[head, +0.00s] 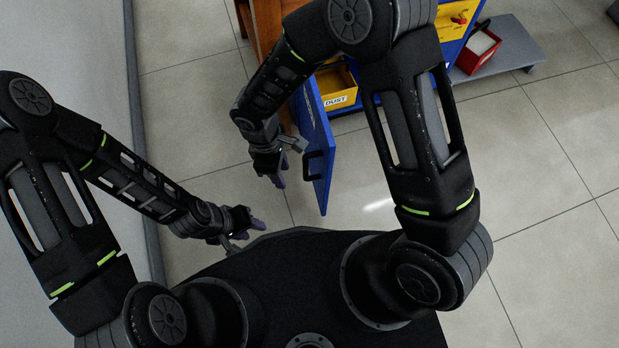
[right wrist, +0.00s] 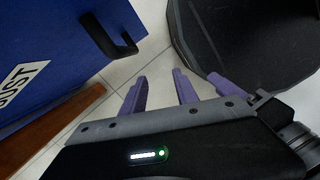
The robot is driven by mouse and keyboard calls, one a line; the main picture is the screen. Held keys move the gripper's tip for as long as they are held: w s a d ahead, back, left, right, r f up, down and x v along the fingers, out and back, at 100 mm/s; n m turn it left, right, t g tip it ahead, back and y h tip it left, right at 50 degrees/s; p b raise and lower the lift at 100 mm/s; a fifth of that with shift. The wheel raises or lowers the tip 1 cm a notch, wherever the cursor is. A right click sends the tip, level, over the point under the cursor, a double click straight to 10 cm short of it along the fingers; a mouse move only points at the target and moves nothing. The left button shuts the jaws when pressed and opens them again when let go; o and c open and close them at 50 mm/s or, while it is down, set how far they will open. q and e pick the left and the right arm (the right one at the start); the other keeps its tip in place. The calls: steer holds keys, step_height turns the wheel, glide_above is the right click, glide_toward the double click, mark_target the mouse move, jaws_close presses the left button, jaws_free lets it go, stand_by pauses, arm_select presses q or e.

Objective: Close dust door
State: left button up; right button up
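The blue dust door (head: 317,150) stands open, swung out from the blue cabinet; a yellow compartment labelled DUST (head: 337,100) shows behind it. Its black handle (head: 313,164) is on the face toward my right gripper (head: 277,178), which is left of the door and apart from it. In the right wrist view the door (right wrist: 50,50) carries a white DUST label and the handle (right wrist: 118,46). There, the purple fingers of my right gripper (right wrist: 162,88) are spread and empty, below the handle. My left gripper (head: 254,224) is lower left, away from the door; its finger gap is unclear.
A wooden piece (head: 266,28) stands beside the cabinet. A red box (head: 478,50) sits on a grey platform (head: 510,48) at upper right. A pale wall (head: 70,45) is at left. The tiled floor right of the door is clear.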

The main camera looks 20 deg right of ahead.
mark_target(310, 178)
arm_select(q)
steer(key=shift+f, duration=0.45)
arm_select(e)
steer(key=d+r+h, duration=0.1)
steer(key=w+d+n+h, duration=0.1)
steer(key=d, duration=0.1)
steer(key=w+d+r+n+h, duration=0.1)
steer(key=shift+d+r, duration=0.3)
steer(key=shift+d, duration=0.1)
steer(key=shift+f, duration=0.1)
